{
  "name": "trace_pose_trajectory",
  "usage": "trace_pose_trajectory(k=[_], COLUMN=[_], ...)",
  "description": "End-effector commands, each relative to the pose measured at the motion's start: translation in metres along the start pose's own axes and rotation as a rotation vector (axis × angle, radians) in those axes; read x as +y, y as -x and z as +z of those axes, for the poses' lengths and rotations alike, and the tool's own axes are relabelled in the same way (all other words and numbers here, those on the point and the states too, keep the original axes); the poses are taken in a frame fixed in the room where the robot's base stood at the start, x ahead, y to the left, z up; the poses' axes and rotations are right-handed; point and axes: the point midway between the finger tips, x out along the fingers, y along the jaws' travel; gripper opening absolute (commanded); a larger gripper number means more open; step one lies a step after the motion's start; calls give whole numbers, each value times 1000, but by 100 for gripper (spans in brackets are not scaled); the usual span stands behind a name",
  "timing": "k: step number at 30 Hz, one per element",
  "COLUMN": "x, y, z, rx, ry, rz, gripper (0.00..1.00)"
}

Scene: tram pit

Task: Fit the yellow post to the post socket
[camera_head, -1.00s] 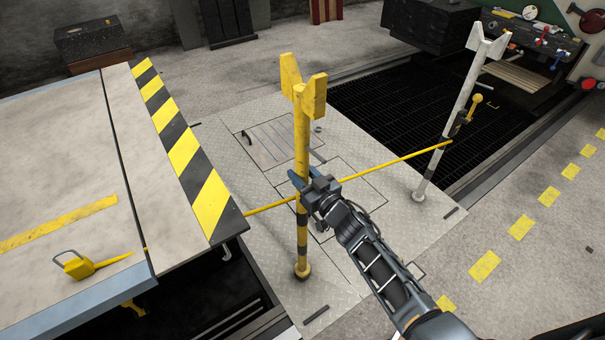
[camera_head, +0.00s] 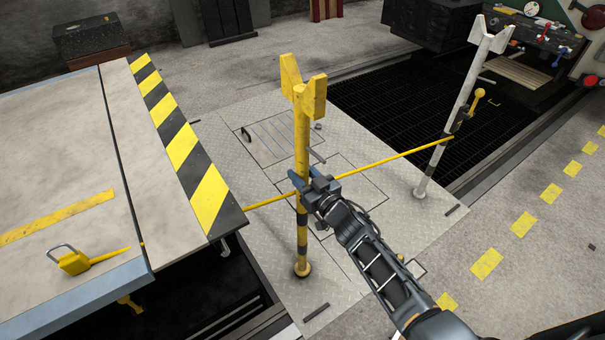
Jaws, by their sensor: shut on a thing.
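The yellow post (camera_head: 302,226) stands roughly upright left of the picture's middle, with a forked yellow head on top and a black band low on its shaft. My gripper (camera_head: 303,184) is shut around the shaft at about mid-height, coming from the lower right. The post's foot ends at a round, dull yellow collar (camera_head: 302,270) on the metal floor plate. I cannot tell whether this collar is the post socket or the post's own foot, nor whether the post is seated. No other socket can be made out.
A white post (camera_head: 449,125) with a forked head stands to the right. A thin yellow bar (camera_head: 395,159) runs from it past the yellow post to the left. A deck with a striped edge (camera_head: 182,146) lies left. A dark grating (camera_head: 400,105) lies behind.

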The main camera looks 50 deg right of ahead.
Motion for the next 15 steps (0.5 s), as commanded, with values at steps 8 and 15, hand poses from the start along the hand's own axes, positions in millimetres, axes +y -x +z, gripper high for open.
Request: trace_pose_trajectory(k=[8,15], x=[0,0], y=[-2,-2], z=[3,9], rx=[8,8], ry=[1,1], rz=[-2,-1], gripper=[0,0])
